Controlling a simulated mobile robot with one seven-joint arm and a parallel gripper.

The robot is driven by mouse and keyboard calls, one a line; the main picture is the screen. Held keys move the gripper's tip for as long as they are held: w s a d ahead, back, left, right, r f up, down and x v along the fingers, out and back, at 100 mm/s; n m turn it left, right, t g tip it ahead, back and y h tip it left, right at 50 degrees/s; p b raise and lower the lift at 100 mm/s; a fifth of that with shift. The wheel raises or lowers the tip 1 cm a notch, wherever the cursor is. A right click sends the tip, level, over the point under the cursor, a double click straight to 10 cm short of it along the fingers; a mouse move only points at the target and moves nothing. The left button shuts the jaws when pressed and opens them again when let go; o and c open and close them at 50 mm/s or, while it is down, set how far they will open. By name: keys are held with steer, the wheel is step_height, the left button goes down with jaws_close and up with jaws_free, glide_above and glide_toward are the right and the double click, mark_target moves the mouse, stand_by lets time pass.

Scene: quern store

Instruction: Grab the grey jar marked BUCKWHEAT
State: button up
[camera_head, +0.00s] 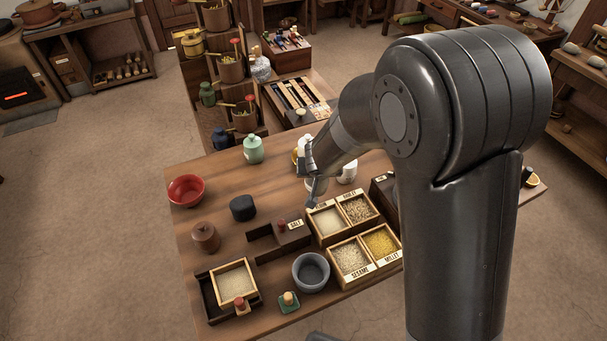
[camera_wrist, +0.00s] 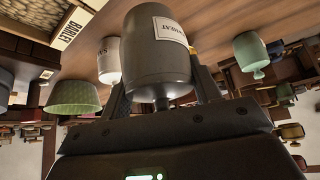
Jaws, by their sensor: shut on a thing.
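The grey jar (camera_wrist: 157,62) fills the middle of the wrist view, which appears upside down. Its pale label (camera_wrist: 170,31) is partly turned away; the end of the word reads like "WHEAT". My gripper (camera_wrist: 160,82) is shut on the jar, with a finger on each side and the jar's knob toward the palm. In the head view my gripper (camera_head: 309,170) is over the far middle of the table, and I cannot make out the grey jar there. Whether its base touches the table is not clear.
A white jar (camera_wrist: 108,60) stands close beside the held jar. A shelf tower (camera_head: 196,75) rises behind.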

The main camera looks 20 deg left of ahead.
steer(key=d+r, duration=0.3)
steer(key=d, duration=0.3)
steer(key=shift+w+r, duration=0.3)
steer(key=shift+w, duration=0.05)
